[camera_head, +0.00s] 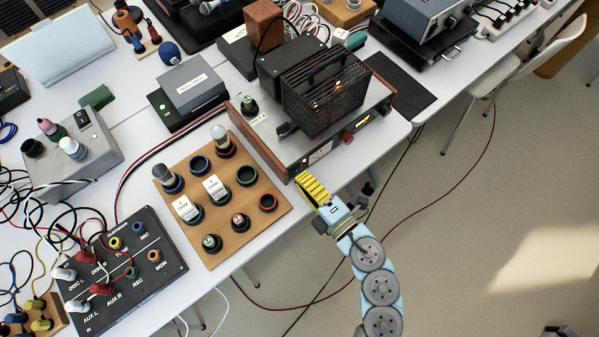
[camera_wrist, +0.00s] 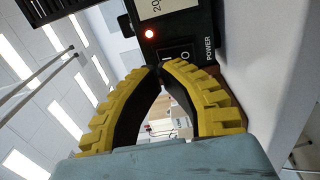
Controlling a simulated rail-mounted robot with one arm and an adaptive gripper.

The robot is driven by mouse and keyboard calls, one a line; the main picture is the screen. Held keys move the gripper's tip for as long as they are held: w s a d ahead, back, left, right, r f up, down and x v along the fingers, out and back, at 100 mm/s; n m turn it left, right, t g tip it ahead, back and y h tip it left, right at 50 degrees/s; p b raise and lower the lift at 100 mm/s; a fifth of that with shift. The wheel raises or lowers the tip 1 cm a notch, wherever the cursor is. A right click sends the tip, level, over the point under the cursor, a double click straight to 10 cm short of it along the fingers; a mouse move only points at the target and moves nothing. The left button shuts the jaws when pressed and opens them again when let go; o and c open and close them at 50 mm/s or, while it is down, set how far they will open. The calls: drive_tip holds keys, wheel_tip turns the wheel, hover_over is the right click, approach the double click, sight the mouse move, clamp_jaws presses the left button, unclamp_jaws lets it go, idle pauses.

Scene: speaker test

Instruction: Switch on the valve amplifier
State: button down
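The valve amplifier (camera_head: 292,153) stands at the table's front edge in the head view, with wooden side panels and a black cage (camera_head: 325,90) where small orange glows show. My gripper (camera_head: 308,181) has yellow ribbed fingers and is at the amplifier's front left corner. In the wrist view its fingertips (camera_wrist: 159,68) meet with nothing between them. Just beyond them is the black rocker power switch (camera_wrist: 178,55), marked I and O beside the word POWER. I cannot tell whether the fingertips touch the switch.
A wooden board (camera_head: 229,226) with coloured sockets and small valves lies left of my gripper. A black input box (camera_head: 122,262) with cables is further left. A grey box (camera_head: 192,86) sits behind the board. Floor is open to the right; a chair (camera_head: 520,65) stands at upper right.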

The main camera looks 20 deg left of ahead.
drive_tip(key=r+p+v, duration=0.1)
drive_tip(key=p+v, duration=0.2)
drive_tip(key=v, duration=0.9)
drive_tip(key=shift+r, duration=0.25)
